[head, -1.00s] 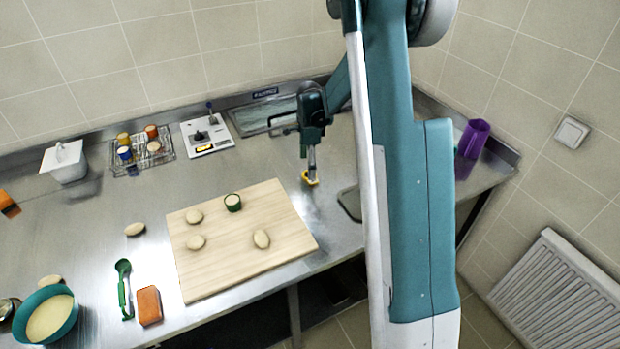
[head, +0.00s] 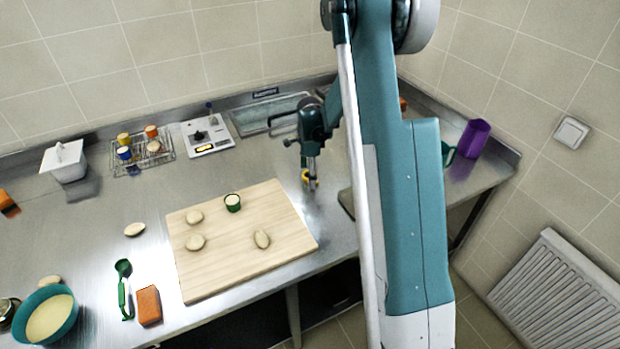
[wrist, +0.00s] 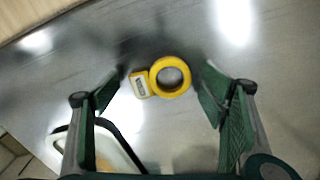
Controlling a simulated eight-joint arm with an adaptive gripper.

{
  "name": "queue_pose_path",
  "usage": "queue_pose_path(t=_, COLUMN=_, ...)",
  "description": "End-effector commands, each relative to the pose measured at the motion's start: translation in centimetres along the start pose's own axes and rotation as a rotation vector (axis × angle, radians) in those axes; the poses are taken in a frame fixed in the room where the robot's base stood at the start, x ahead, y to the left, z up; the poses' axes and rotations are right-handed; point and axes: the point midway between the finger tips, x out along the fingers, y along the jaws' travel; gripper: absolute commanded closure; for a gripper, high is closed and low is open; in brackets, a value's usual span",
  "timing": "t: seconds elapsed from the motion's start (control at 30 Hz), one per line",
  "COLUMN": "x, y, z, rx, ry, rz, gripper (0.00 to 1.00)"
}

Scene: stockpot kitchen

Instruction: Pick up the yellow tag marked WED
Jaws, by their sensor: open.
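A small yellow tag (wrist: 140,85) with a pale face and a dark mark lies on the steel counter. The mark is too small to read. It lies against or very close to the left side of a yellow ring (wrist: 171,77), and I cannot tell whether they are joined. In the head view they show as a yellow patch (head: 309,177), partly hidden by my gripper. My gripper (wrist: 158,88) is open and points down over them, with a green finger on either side and nothing held. The tag is nearer the left finger.
A wooden board (head: 205,270) with several pale dough pieces and a green cup (head: 233,202) lies to the left. A scale (head: 207,135) and a wire rack (head: 165,148) stand behind. A purple cup (head: 473,139) stands at the right.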

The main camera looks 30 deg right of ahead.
Motion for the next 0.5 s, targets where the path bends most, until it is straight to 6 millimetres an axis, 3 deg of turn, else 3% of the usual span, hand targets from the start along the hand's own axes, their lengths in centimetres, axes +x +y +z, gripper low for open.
queue_pose_path(t=0.23, x=-0.01, y=0.00, z=0.00, rx=0.000, ry=0.000, rz=0.000, gripper=0.29)
queue_pose_path(t=0.43, x=-0.01, y=0.00, z=0.00, rx=0.000, ry=0.000, rz=0.000, gripper=0.54)
queue_pose_path(t=0.5, x=-0.01, y=0.00, z=0.00, rx=0.000, ry=0.000, rz=0.000, gripper=0.56)
